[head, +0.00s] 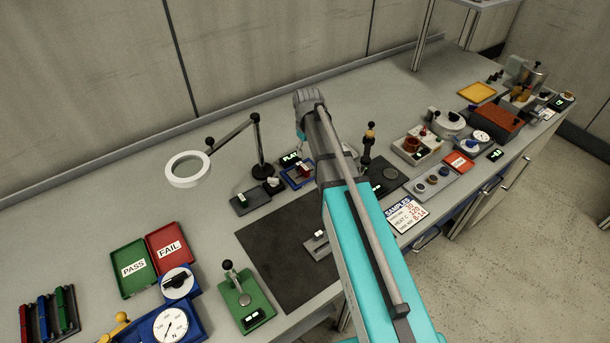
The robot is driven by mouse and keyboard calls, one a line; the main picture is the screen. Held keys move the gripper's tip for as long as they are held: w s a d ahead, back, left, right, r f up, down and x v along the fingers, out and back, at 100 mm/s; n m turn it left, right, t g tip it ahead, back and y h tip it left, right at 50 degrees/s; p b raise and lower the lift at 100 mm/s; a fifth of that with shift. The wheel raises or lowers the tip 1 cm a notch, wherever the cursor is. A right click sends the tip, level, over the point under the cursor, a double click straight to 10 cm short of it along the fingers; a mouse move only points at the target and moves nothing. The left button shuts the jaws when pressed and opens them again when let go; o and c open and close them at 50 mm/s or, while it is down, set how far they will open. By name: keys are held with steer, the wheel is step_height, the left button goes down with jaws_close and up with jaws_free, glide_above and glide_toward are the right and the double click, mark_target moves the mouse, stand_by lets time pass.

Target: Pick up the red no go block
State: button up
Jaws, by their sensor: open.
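A red bar (26,322) lies in a dark rack (72,325) at the lower left of the head view, beside a blue bar (44,312) and a green bar (62,302). No no go marking can be read on it. A small red piece (304,171) also shows in a blue fixture (290,181) near the middle, partly covered by my arm. I cannot tell for certain which is the no go block.
Green PASS (130,281) and red FAIL (164,261) trays lie right of the rack. A round dial gauge (171,325) and a green stand (244,302) are nearby. A magnifier lamp (188,169) rises behind. The bench's back left is clear.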

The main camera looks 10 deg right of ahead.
mark_target(305, 167)
steer(key=shift+f+b, duration=1.65)
steer(key=shift+f, duration=0.25)
steer(key=shift+f, duration=0.1)
steer(key=f+b, duration=0.3)
steer(key=shift+w+a+f+b, duration=0.15)
steer(key=shift+a+f+b, duration=0.05)
steer(key=shift+a+b, duration=0.15)
steer(key=shift+f+b, duration=0.75)
steer(key=shift+f, duration=0.05)
jaws_close()
